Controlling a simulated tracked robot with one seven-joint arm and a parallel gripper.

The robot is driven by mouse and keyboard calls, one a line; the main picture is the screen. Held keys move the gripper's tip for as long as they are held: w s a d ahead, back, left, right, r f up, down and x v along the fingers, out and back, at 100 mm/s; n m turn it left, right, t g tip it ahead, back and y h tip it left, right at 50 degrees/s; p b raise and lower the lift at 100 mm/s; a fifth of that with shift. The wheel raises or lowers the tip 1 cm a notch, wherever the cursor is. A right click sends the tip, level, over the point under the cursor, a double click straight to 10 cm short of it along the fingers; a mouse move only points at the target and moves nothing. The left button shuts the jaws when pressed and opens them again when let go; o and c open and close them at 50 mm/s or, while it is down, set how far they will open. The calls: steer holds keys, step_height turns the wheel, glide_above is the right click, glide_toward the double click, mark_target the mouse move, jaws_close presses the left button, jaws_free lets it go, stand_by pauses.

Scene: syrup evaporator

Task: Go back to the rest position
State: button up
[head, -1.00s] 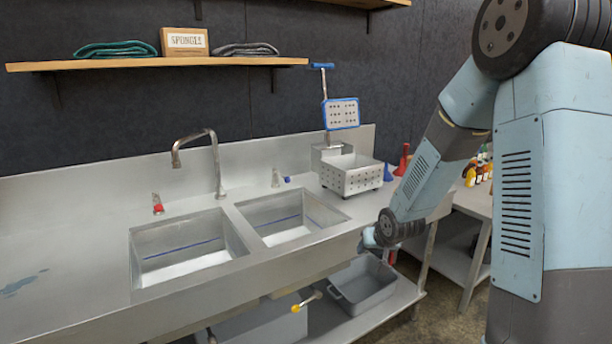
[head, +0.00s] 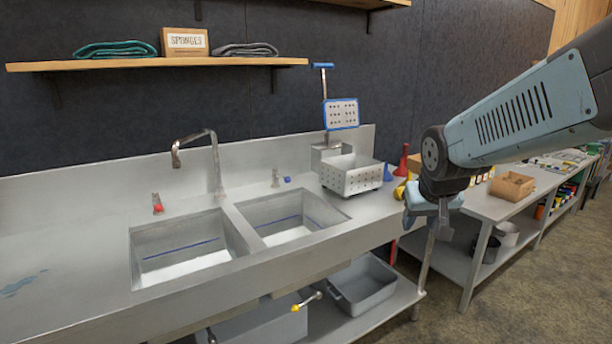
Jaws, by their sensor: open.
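My gripper (head: 432,222) hangs at the end of my arm on the right of the head view, pointing down. It is in the air in front of the right end of the steel sink counter (head: 75,250), and nothing shows in it. Its fingers are open, though small and partly dark in this view. My forearm comes in from the right edge.
The counter has two basins, a faucet (head: 218,165) and a perforated steel box (head: 352,178). A grey tub (head: 362,288) sits on the lower shelf. A side table (head: 495,205) with a wooden box (head: 512,186) stands behind my gripper. The floor (head: 540,290) at right is clear.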

steer(key=s+r, duration=0.2)
steer(key=s, duration=0.4)
steer(key=s+r, duration=0.2)
steer(key=s, duration=0.5)
steer(key=shift+s+r+g+y, duration=0.25)
steer(key=shift+r+g+y, duration=0.05)
steer(key=shift+g+y, duration=0.1)
steer(key=shift+d, duration=0.1)
